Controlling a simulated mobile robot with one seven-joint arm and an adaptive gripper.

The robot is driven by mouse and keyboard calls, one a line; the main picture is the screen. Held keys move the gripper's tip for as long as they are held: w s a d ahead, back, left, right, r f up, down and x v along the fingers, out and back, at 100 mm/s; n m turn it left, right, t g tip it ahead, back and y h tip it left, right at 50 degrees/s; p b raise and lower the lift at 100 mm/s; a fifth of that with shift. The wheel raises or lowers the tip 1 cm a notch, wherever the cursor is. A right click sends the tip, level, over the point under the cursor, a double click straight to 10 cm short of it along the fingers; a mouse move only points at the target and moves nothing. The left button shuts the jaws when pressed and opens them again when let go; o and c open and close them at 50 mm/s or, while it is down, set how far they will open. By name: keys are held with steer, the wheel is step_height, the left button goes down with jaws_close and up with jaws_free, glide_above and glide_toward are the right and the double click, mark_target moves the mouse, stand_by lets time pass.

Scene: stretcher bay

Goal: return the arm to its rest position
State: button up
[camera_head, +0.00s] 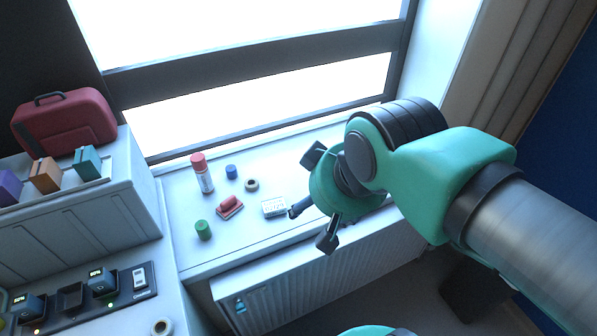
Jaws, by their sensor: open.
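My arm (455,175) reaches in from the right side of the head view, green and black with a grey metal tube. My gripper (310,205) is at its end, over the front right part of the white window sill. Its dark fingers are spread apart, and it looks open and empty. A small white box (274,207) with markings lies on the sill just left of the fingers. I cannot tell the exact height of the gripper above the sill.
On the sill (190,245) are a red-capped bottle (202,173), blue cylinder (231,171), tape ring (252,185), red item (230,207) and green cylinder (203,230). A cabinet with a red case (65,122) stands left. A radiator (300,275) hangs below.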

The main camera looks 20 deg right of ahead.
step_height(320, 180, down, 5)
steer(key=b, duration=0.4)
steer(key=shift+b, duration=0.4)
